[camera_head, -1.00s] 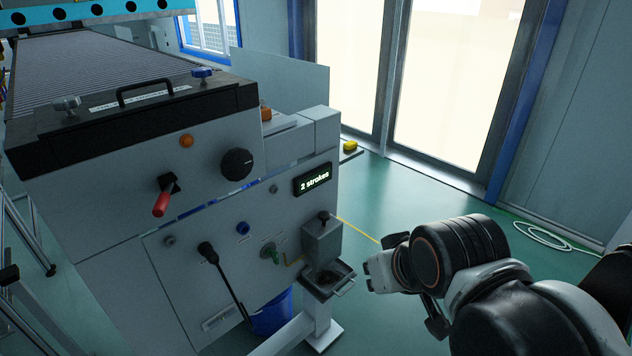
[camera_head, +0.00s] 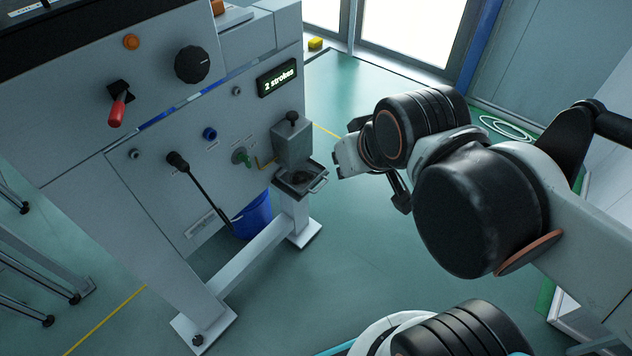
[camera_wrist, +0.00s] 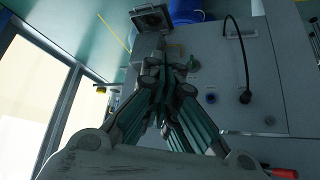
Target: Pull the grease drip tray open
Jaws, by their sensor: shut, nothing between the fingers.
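The grease drip tray (camera_head: 300,180) is a small grey open tray with a dark patch inside and a thin wire handle (camera_head: 320,185) at its front. It sits low on the panel's right side, under a grey box with a black knob (camera_head: 292,140). In the wrist view the tray (camera_wrist: 150,20) appears upside down at the top, just beyond my fingers. My gripper (camera_wrist: 160,55) is shut and empty, pointing towards the box and tray. In the head view my gripper (camera_head: 343,160) is right of the tray and appears apart from it. Its fingertips are hard to make out there.
The panel carries a red lever (camera_head: 117,108), a black dial (camera_head: 192,64), a long black lever (camera_head: 205,190), a green knob (camera_head: 240,156) and a display (camera_head: 277,78) reading "2 strokes". A blue bucket (camera_head: 253,216) stands beneath. The floor right of the tray is open.

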